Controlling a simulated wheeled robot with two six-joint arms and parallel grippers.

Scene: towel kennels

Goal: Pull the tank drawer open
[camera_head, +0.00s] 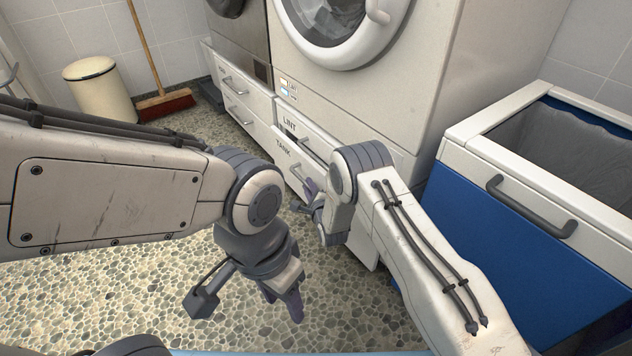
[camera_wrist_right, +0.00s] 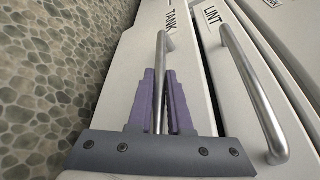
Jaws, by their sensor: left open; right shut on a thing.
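The tank drawer (camera_head: 277,148), a white front labelled TANK, is low in the pedestal under the right-hand machine. In the right wrist view, the tank drawer (camera_wrist_right: 136,75) has a metal bar handle (camera_wrist_right: 161,48). My right gripper (camera_wrist_right: 160,90) is shut on this handle, with a purple finger on each side of it. In the head view my right gripper (camera_head: 311,193) is at the drawer front, partly hidden by my wrist. My left gripper (camera_head: 283,302) is open and empty above the pebbled floor, apart from the drawer.
The lint drawer (camera_head: 322,142) with its own bar handle (camera_wrist_right: 252,90) is just above the tank drawer. A blue bin (camera_head: 480,230) with a grey handle stands at the right. A broom (camera_head: 165,104) and cream bin (camera_head: 100,95) stand at the back left.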

